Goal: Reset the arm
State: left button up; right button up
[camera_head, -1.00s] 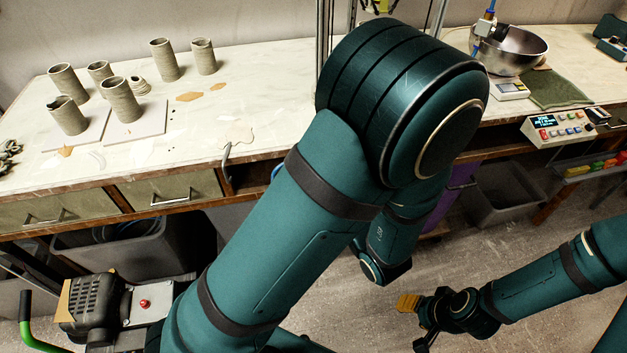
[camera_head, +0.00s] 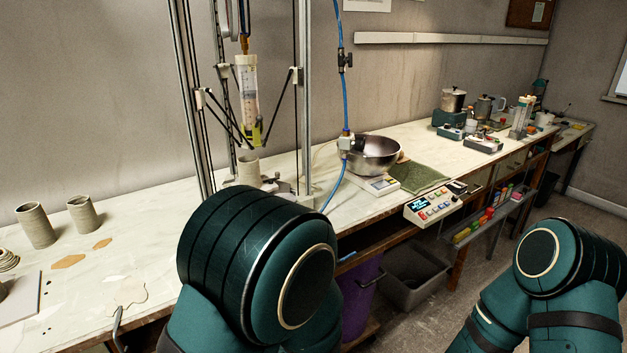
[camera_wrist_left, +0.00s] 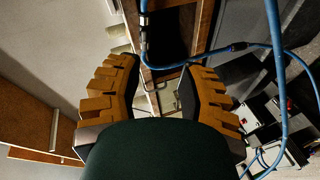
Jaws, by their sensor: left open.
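My left arm (camera_head: 245,265) rises from the bottom middle of the head view, its large dark green joint in front of the bench. Its gripper is hidden from the head view. In the left wrist view my left gripper (camera_wrist_left: 160,95) shows two orange ribbed fingers spread wide apart, with nothing between them. Bench edges, a dark opening and blue hoses lie beyond the fingers. My right arm (camera_head: 560,275) shows at the lower right of the head view; its gripper is outside the picture.
The white bench (camera_head: 150,215) runs along the wall. Clay cylinders (camera_head: 36,225) stand at left. A delta printer (camera_head: 247,100) rises behind my left arm. A steel bowl (camera_head: 374,158), green cloth (camera_head: 418,177) and control box (camera_head: 434,205) lie to its right. A grey bin (camera_head: 415,280) stands below.

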pick_arm(q)
notch_tip(320, 180, down, 13)
jog(key=w+d+m+g+h, duration=0.1)
jog(key=w+m+g+h, duration=0.1)
jog(key=m+h, duration=0.7)
jog(key=s+d+f+m+g+h, duration=0.1)
jog(key=s+f+m+g+h, duration=0.1)
jog(key=m, duration=0.5)
jog(key=s+d+f+m+g+h, duration=0.2)
jog(key=s+f+m+g+h, duration=0.1)
jog(key=s+m, duration=0.3)
jog(key=shift+s+d+f+m+h, duration=0.25)
jog(key=shift+s+f+m+h, duration=0.15)
jog(key=shift+s+f+h, duration=0.35)
